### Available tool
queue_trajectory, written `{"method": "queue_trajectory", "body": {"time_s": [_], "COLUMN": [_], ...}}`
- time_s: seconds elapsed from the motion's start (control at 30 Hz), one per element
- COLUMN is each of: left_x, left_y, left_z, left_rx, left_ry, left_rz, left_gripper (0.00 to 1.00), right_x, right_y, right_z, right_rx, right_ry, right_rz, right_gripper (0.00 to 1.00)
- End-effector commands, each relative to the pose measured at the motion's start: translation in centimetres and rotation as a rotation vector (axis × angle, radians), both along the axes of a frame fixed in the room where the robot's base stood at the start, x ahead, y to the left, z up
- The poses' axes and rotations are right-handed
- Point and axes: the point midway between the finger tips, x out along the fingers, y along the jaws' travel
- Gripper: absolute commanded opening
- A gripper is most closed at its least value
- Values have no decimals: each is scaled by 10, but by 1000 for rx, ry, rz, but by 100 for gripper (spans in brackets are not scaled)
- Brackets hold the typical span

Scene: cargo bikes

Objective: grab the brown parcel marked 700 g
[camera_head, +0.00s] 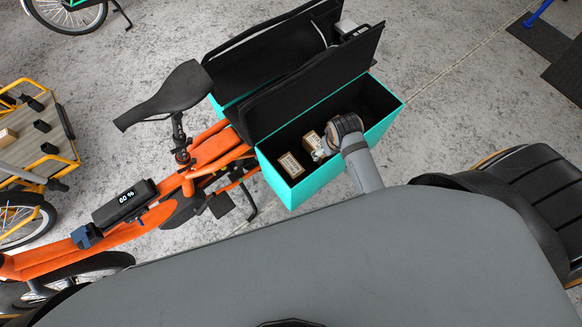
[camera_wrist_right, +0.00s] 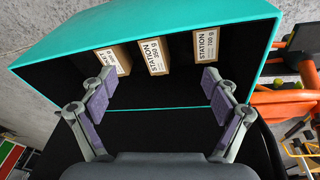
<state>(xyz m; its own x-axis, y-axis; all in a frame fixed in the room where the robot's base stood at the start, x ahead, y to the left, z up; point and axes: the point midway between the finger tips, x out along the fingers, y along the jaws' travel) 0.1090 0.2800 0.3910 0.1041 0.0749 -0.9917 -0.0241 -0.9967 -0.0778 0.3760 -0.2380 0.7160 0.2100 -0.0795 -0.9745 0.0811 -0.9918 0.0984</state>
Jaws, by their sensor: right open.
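Three brown parcels with white labels lie in the open teal box (camera_head: 325,178). In the right wrist view the right-hand parcel (camera_wrist_right: 209,50) carries a small, upside-down label that seems to read 700 g. The middle parcel (camera_wrist_right: 154,60) reads 350 g; the left one (camera_wrist_right: 114,60) is partly legible. In the head view the parcel nearest the bike saddle (camera_head: 291,165) appears to be the 700 g one. My right gripper (camera_wrist_right: 158,95) is open and empty, its fingers spread below the parcels, centred nearer the middle one. It also shows over the box in the head view (camera_head: 323,149), hiding parcel parts.
The box's black lid panels (camera_head: 312,85) stand open beside a second compartment. The orange cargo bike (camera_head: 130,232) with its black saddle (camera_head: 165,95) is at left. A yellow-framed bike with a wooden deck (camera_head: 38,145) stands further left. The box walls surround the parcels closely.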

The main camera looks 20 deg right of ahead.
Motion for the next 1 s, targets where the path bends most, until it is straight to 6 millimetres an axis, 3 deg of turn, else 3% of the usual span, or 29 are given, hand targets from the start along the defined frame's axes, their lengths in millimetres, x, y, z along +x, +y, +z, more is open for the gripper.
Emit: {"method": "queue_trajectory", "body": {"time_s": [0.27,0.5,0.7,0.87,1.0], "left_x": [-3,-4,-4,-3,-3], "left_y": [-4,-4,-3,-2,-1], "left_z": [-1,-1,-1,-4,-23], "left_rx": [-5,-4,-4,-2,-2], "left_ry": [4,6,6,6,5], "left_rz": [2,2,1,1,1], "left_gripper": [40,40,40,40,40], "right_x": [42,78,86,85,85], "right_y": [28,82,107,108,108], "right_z": [-63,-114,-128,-132,-150], "right_rx": [21,46,53,52,52], "right_ry": [87,182,218,221,222], "right_rz": [56,185,253,258,257], "right_gripper": [88,88,88,88,88]}}
